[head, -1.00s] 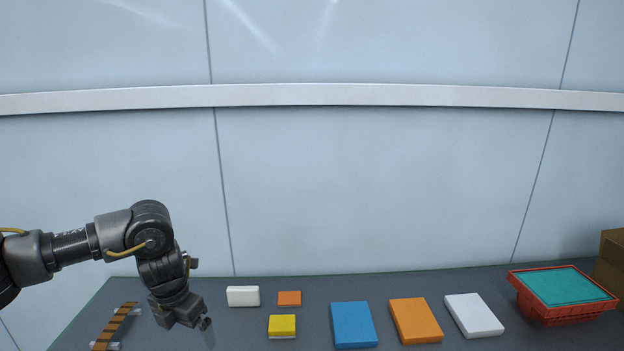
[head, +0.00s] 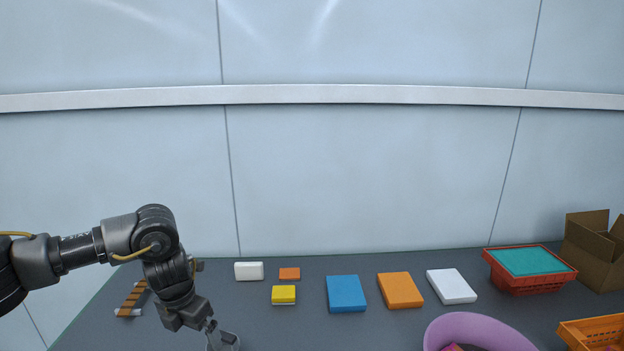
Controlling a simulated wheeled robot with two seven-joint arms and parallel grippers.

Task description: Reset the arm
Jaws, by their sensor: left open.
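My left arm (head: 140,240) comes in from the left, bent at the elbow, with its forearm hanging down over the left part of the grey table. My left gripper (head: 221,340) points down and is open, low in the picture. I see nothing between its fingers, though the tips are near the bottom edge of the view. My right arm and gripper are not in view.
A brown slatted piece (head: 134,298) lies left of the gripper. White (head: 249,271), small orange (head: 289,274), yellow (head: 283,295), blue (head: 346,293), larger orange (head: 400,290) and larger white (head: 451,286) blocks, a red basket (head: 520,284), purple object (head: 470,326), orange crate (head: 598,330) and cardboard box (head: 592,266) stand rightward.

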